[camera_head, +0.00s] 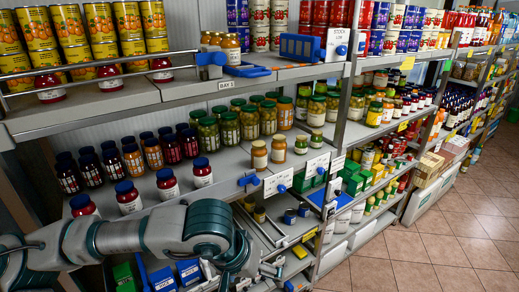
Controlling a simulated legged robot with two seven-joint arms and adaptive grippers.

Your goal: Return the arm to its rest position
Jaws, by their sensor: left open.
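My left arm (135,236), grey with teal joints, comes in from the left and crosses in front of the lower shelves. It bends downward at its teal wrist. My left gripper (262,272) is low in the picture, in front of the lower shelf, small and partly hidden by the wrist. It is open, and I see nothing held in it. My right gripper is not in view.
Shelves of jars with blue lids (125,190) and green lids (229,127) stand right behind the arm. Yellow cans (85,27) fill the top left. Blue clamp-like parts (300,47) sit on the upper shelf edge. The tiled floor (425,245) at right is clear.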

